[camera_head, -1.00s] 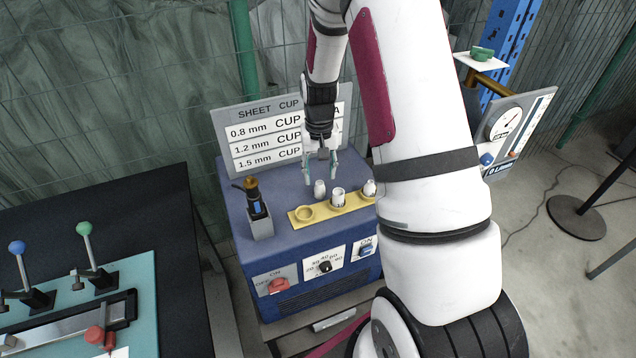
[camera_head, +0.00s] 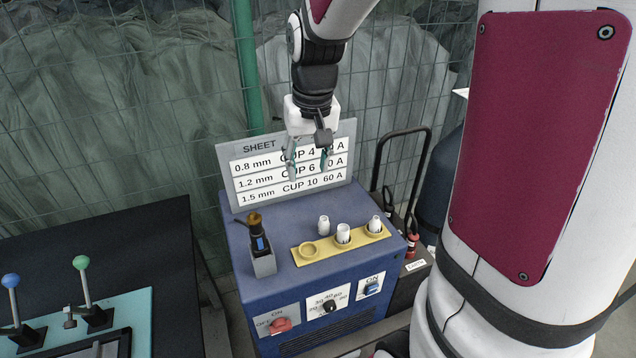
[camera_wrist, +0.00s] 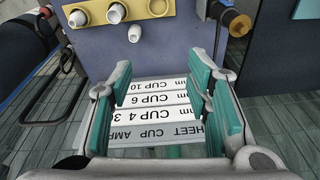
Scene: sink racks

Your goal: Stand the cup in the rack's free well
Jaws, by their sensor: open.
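The yellow rack (camera_head: 324,249) lies on top of the blue machine. Its left well (camera_head: 309,250) is empty; white cups stand in the middle well (camera_head: 343,233) and right well (camera_head: 375,224). A loose white cup (camera_head: 323,225) stands upright on the machine top just behind the rack, between the left and middle wells. It also shows in the wrist view (camera_wrist: 134,33), near the top, with the free well (camera_wrist: 158,7) beyond it. My gripper (camera_head: 308,172) is open and empty, above and behind the loose cup, in front of the sign. Its green-padded fingers (camera_wrist: 170,95) are apart.
The sign board (camera_head: 290,165) stands at the machine's back edge, close behind my gripper. A torch in a grey holder (camera_head: 263,262) stands left of the rack. A black bench with levers (camera_head: 82,290) is at the left. A wire fence runs behind.

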